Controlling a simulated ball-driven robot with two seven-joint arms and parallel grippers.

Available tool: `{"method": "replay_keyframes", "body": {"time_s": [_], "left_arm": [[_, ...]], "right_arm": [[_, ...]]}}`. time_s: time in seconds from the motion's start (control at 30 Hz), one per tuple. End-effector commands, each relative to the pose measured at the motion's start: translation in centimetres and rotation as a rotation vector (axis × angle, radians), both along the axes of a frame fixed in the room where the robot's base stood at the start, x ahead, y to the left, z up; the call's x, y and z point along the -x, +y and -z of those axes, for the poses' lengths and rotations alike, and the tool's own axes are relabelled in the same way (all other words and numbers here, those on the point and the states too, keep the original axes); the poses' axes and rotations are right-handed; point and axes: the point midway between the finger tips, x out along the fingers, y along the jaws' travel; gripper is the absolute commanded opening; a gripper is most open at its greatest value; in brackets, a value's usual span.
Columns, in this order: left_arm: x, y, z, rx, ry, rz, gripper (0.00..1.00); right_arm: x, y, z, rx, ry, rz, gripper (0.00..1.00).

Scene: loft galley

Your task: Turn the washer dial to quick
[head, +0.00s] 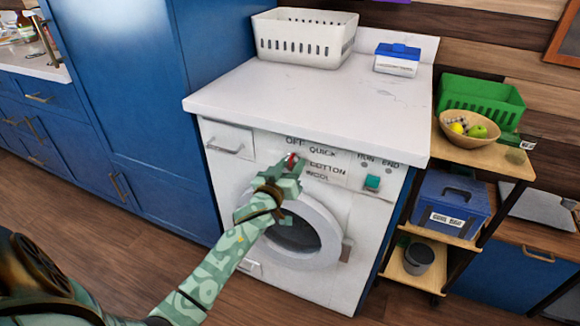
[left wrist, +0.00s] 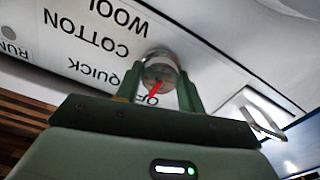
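The white washer (head: 225,165) stands under a pale counter, with OFF, QUICK, COTTON and WOOL printed around its dial (head: 291,159). The dial is a round grey knob with a red pointer. In the left wrist view the dial (left wrist: 160,68) sits between the fingers of my left gripper (left wrist: 161,80), with no gap visible on either side. Its red pointer points towards the OFF lettering, which is partly hidden by a finger. In the head view my left gripper (head: 289,172) reaches the panel and covers part of the dial. My right gripper is out of view.
A teal button (head: 372,182) is right of the dial, and the round door (head: 318,216) is below. A white basket (head: 303,40) and a blue-lidded box (head: 397,60) stand on the counter (head: 300,95). A shelf rack (head: 470,150) stands to the right.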

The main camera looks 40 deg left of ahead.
Motion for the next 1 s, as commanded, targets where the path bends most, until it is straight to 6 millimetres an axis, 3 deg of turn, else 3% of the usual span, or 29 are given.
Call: {"method": "replay_keyframes", "body": {"time_s": [0.37, 1.0], "left_arm": [[0.0, -0.1, -0.1, -0.08, 0.019, 0.0, 0.16], [0.0, -0.1, 0.0, -0.564, 0.138, 0.001, 0.16]], "right_arm": [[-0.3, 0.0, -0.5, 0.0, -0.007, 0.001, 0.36], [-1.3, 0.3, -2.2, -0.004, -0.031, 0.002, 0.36]]}}
